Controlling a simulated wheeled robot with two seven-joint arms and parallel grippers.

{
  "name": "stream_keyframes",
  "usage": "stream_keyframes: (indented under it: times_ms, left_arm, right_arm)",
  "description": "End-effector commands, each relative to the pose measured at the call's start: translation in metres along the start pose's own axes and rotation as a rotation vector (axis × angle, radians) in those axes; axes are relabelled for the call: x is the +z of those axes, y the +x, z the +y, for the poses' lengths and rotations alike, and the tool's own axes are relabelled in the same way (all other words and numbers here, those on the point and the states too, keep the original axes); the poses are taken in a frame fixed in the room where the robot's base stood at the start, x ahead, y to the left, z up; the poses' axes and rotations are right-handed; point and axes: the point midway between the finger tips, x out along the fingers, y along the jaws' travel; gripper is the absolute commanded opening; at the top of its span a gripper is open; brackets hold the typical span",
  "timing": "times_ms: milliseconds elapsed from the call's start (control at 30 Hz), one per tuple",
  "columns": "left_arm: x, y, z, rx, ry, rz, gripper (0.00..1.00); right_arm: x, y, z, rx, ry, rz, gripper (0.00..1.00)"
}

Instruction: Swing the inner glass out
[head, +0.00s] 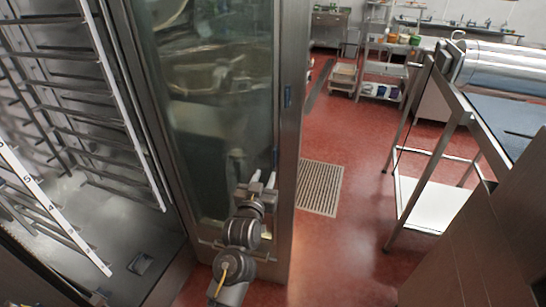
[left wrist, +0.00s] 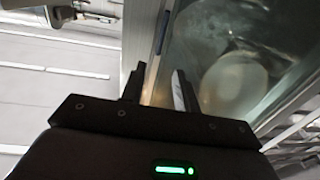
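The inner glass (head: 220,110) is a tall tinted pane in the open oven door, with cloudy reflections. It looks flush with the steel door frame (head: 290,120); I cannot tell whether there is a gap. In the left wrist view the glass (left wrist: 235,55) fills the upper right. My left gripper (head: 264,176) is in front of the lower right part of the glass, near the frame's edge. In the left wrist view its two fingers (left wrist: 160,75) are apart, with the frame's edge behind the gap. Contact cannot be told. My right gripper is not in view.
The oven chamber with rack rails (head: 100,110) lies open at the left. A steel table (head: 463,110) stands at the right, with a metal cylinder (head: 495,68) on it. A floor grate (head: 320,187) lies behind the door. Red floor between door and table is clear.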

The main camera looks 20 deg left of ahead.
Motion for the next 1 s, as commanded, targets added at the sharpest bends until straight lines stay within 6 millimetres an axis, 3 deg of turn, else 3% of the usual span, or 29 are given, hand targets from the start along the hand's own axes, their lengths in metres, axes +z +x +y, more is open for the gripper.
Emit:
stream_keyframes:
  times_ms: [500, 733, 1000]
  left_arm:
    - [-0.001, 0.085, 0.000, 0.001, 0.001, -0.002, 0.31]
    - [0.001, 0.103, 0.000, 0.001, 0.002, -0.002, 0.31]
    - [0.001, 0.105, 0.000, 0.001, 0.001, -0.001, 0.31]
  right_arm:
    - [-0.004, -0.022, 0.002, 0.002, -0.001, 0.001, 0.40]
    - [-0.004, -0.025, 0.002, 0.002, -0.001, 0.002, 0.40]
    - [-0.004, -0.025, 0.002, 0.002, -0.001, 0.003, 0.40]
